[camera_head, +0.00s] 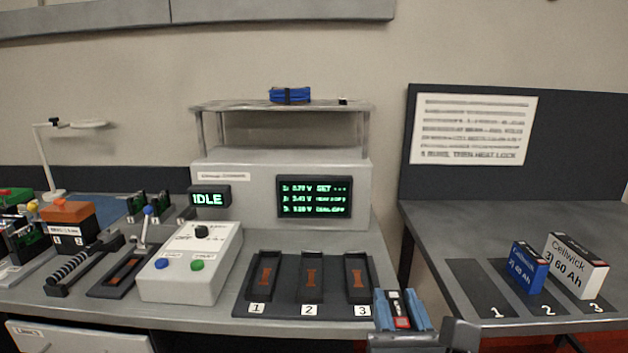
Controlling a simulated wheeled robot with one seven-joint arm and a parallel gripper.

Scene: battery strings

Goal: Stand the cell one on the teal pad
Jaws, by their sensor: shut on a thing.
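My gripper (402,312) is at the bottom centre right, in front of the bench edge by bay 3. Its blue fingers are shut on a small box-shaped cell (401,322) with a dark top and a red and white face; its number cannot be read. On the right table, the blue cell marked 2 (525,268) stands on the dark strip numbered 2, and the white cell marked 3 (575,265) stands by strip 3. Strip 1 (478,286) is bare. No clearly teal pad shows; a blue mat (88,207) lies far left.
A dark rack (284,311) with three empty numbered bays stands on the main bench, left of my gripper. Left of it are a white control box (190,264) and a black lever fixture (82,264). A gap separates the bench from the right table (420,228).

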